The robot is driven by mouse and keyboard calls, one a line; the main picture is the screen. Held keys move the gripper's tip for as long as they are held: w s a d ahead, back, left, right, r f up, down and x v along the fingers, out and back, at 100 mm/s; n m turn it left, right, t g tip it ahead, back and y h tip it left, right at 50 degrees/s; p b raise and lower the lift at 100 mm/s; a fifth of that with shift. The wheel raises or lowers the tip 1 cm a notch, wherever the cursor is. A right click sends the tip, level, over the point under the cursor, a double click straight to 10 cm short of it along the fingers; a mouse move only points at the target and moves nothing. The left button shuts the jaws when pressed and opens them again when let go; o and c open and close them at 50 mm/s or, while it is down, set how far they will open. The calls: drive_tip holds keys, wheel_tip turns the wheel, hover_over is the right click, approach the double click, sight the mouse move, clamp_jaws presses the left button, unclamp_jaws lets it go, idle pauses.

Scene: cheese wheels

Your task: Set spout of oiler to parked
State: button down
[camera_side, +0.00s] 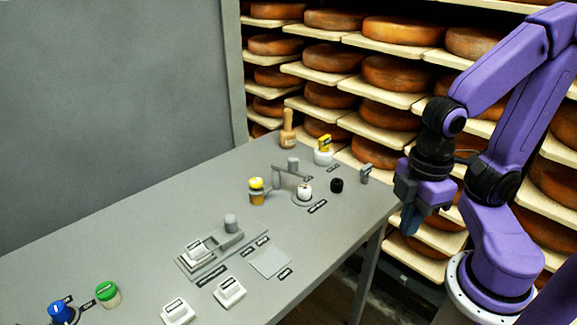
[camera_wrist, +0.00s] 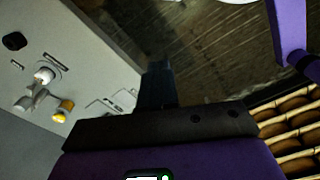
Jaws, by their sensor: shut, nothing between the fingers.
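What looks like the oiler is a small white-topped pot (camera_side: 304,190) on a round grey base towards the far end of the grey table. A thin grey arm (camera_side: 283,169), probably its spout, reaches from it to the left, near an upright grey cylinder. A label lies in front; I cannot read it. In the wrist view the white top (camera_wrist: 44,75) shows at the left. My gripper (camera_side: 409,218) hangs beyond the table's right edge, pointing down, well apart from the oiler. Its fingers (camera_wrist: 157,82) are together and empty.
Near the oiler stand a yellow-capped jar (camera_side: 257,190), a black knob (camera_side: 337,185), a yellow-topped white piece (camera_side: 323,152), a wooden peg (camera_side: 288,130) and a small grey post (camera_side: 366,174). A grey slotted tray (camera_side: 190,272) and white blocks lie nearer. Cheese shelves stand behind.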

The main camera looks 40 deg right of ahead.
drive_tip(key=c, duration=1.4)
unclamp_jaws()
drive_tip(key=o, duration=0.5)
drive_tip(key=shift+w+a+r, duration=0.1)
drive_tip(key=shift+w+a, duration=0.1)
drive_tip(key=shift+w, duration=0.15)
drive_tip(key=shift+o, duration=0.6)
drive_tip(key=w+a+r+m, duration=0.1)
drive_tip(key=w+a+r, duration=0.2)
drive_tip(key=w, duration=0.6)
drive_tip(key=shift+m, duration=0.4)
wheel_tip(320, 180, up, 4)
drive_tip(key=m, duration=0.6)
hover_over(294, 158)
wheel_tip(294, 158, down, 17)
drive_tip(key=shift+s+a+f, duration=0.1)
